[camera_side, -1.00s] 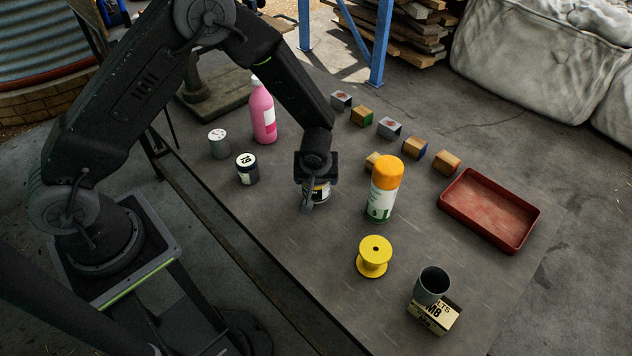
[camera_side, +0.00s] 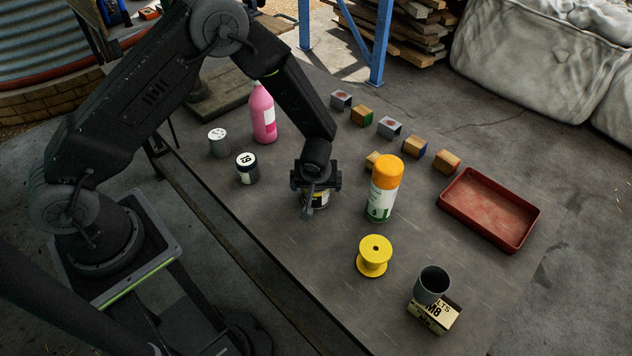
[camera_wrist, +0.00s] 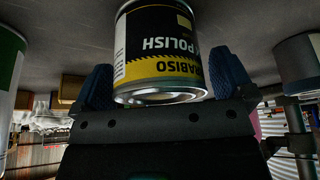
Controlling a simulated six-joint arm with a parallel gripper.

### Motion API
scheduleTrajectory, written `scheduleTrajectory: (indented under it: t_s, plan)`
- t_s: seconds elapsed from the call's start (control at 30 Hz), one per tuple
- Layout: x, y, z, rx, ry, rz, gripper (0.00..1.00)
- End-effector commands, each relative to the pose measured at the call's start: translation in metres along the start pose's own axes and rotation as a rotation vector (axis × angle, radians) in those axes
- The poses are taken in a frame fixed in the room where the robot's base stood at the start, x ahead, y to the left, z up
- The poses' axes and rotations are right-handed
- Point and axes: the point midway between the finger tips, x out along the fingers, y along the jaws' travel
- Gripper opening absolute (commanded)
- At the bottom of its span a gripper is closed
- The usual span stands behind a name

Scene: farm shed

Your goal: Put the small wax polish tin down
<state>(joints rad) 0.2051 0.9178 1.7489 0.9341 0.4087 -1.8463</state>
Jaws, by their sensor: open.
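The small wax polish tin (camera_side: 320,200) stands on the dark tabletop near its middle, left of the orange-capped spray can. My gripper hides much of it in the side view. In the wrist view the tin (camera_wrist: 160,50) appears upside down, with a yellow, black and white label reading POLISH. My gripper (camera_side: 314,190) is open around the tin from above. In the wrist view the blue finger pads of my gripper (camera_wrist: 162,80) stand on either side of the tin.
The spray can (camera_side: 384,190) stands close to the right. Table left of the spool is clear.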

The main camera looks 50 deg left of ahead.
Motion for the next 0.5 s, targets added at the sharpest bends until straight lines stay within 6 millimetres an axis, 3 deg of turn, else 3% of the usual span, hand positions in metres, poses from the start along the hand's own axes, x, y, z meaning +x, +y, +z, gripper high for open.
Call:
scheduleTrajectory:
  t_s: [0.23,0.5]
  plan:
    - [-0.017,0.001,-0.002,-0.001,0.002,0.002,1.0]
    - [-0.074,0.001,-0.002,-0.001,0.003,0.004,1.0]
